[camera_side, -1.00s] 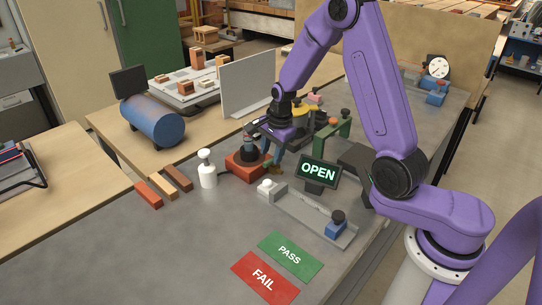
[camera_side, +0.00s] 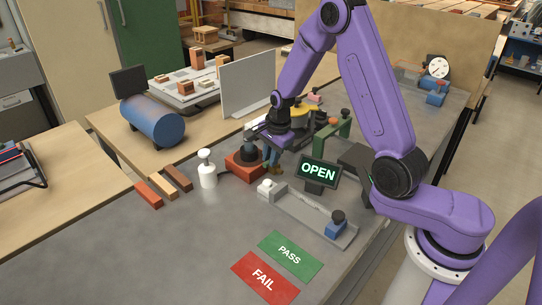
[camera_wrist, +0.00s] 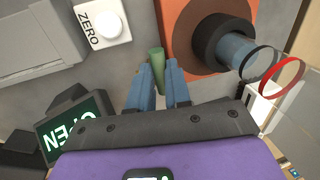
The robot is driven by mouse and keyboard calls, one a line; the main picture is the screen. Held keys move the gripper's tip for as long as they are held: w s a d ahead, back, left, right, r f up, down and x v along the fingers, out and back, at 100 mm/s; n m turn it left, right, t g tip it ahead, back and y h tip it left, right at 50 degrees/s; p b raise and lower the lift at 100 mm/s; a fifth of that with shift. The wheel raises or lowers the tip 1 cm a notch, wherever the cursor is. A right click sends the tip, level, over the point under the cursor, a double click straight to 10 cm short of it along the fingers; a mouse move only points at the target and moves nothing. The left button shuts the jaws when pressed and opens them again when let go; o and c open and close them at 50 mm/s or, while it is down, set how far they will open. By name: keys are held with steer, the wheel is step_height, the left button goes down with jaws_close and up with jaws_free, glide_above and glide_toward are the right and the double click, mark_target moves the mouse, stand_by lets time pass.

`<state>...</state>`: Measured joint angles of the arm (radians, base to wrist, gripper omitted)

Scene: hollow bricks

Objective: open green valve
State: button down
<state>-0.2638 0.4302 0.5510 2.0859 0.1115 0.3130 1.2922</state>
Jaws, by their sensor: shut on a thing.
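The green valve handle (camera_wrist: 156,68) is a small green bar between the blue fingertips of my gripper (camera_wrist: 164,84) in the wrist view. My gripper is shut on it, beside the orange block. In the side view my gripper (camera_side: 271,158) is low at the right side of the orange block (camera_side: 243,166); the handle is too small to make out there. The orange block (camera_wrist: 184,62) carries a black ring (camera_wrist: 205,40) with a blue cylinder (camera_wrist: 240,50). A dark sign (camera_side: 318,173) reads OPEN in green letters; it also shows in the wrist view (camera_wrist: 72,132).
A white ZERO button (camera_wrist: 112,25) is left of my fingers. A grey tray (camera_side: 300,212) with a blue block (camera_side: 337,226) lies in front. A white bottle-like piece (camera_side: 207,172) and several bricks (camera_side: 162,188) are at left. Green PASS (camera_side: 290,253) and red FAIL (camera_side: 264,277) plates lie nearest.

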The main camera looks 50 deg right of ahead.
steer(key=shift+s, duration=0.1)
steer(key=n, duration=0.4)
steer(key=shift+s+d+y, duration=0.2)
steer(key=shift+s+y, duration=0.1)
steer(key=shift+y, duration=0.1)
steer(key=n, duration=0.4)
steer(key=shift+s+d+n+g+y, duration=0.25)
steer(key=shift+d+n+g+y, duration=0.05)
steer(key=shift+n+y, duration=0.1)
steer(key=n, duration=0.4)
steer(key=shift+s+d+n+g, duration=0.2)
steer(key=shift+d+n+g, duration=0.1)
steer(key=shift+d+g, duration=0.1)
steer(key=shift+d+n+g+y, duration=0.15)
steer(key=shift+d+n+g, duration=0.05)
steer(key=shift+n, duration=0.9)
steer(key=shift+d+n+g+y, duration=0.15)
steer(key=shift+d+n+g, duration=0.05)
steer(key=shift+n, duration=0.9)
steer(key=c, duration=1.1)
jaws_free()
